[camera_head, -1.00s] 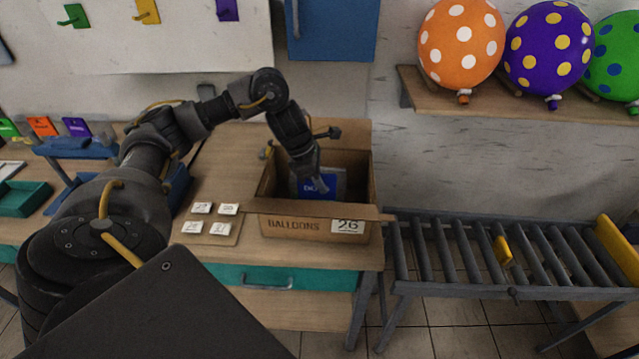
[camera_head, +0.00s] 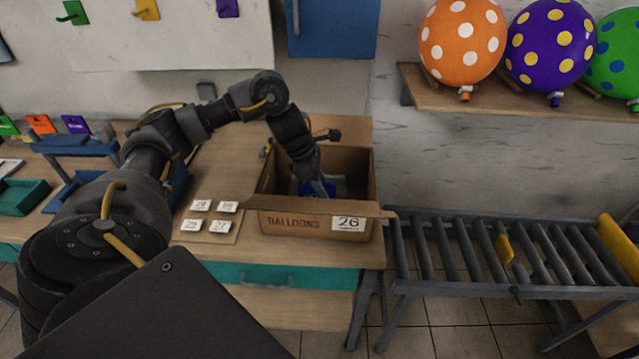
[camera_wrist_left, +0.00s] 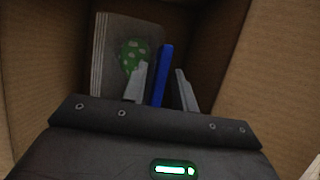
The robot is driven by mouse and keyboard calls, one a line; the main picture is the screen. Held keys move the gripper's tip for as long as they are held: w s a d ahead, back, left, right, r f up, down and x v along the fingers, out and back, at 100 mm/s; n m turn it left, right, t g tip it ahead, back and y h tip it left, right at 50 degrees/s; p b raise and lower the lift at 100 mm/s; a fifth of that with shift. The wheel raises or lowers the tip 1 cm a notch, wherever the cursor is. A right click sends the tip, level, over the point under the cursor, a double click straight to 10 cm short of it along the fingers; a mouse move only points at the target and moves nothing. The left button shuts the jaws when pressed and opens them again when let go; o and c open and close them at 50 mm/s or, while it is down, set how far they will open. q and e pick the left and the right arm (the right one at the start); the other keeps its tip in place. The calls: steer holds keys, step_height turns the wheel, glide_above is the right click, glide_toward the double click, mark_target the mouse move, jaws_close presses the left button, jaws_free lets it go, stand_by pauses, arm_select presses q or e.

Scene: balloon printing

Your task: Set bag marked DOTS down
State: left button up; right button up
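The blue bag (camera_head: 318,188) is inside the cardboard box marked BALLOONS 26 (camera_head: 290,223), mostly hidden by the box wall and my gripper. Its lettering is not readable now. In the left wrist view the blue bag (camera_wrist_left: 162,76) stands on edge between the fingers of my left gripper (camera_wrist_left: 161,88). A narrow dark gap shows on each side of it, so the fingers look open around it. My left gripper also shows in the head view (camera_head: 316,184), reaching down into the box. My right gripper is not in view.
A grey packet with a green dotted balloon picture (camera_wrist_left: 125,55) lies in the box beside the blue bag. Small number cards (camera_head: 210,216) lie left of the box. A roller conveyor (camera_head: 490,250) stands to the right. Dotted balloons (camera_head: 463,42) sit on a shelf above.

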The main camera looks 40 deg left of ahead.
arm_select(q)
steer(key=shift+r+p, duration=0.5)
steer(key=p+v, duration=0.2)
steer(key=v, duration=1)
steer(key=shift+r, duration=0.1)
steer(key=shift+w, duration=0.1)
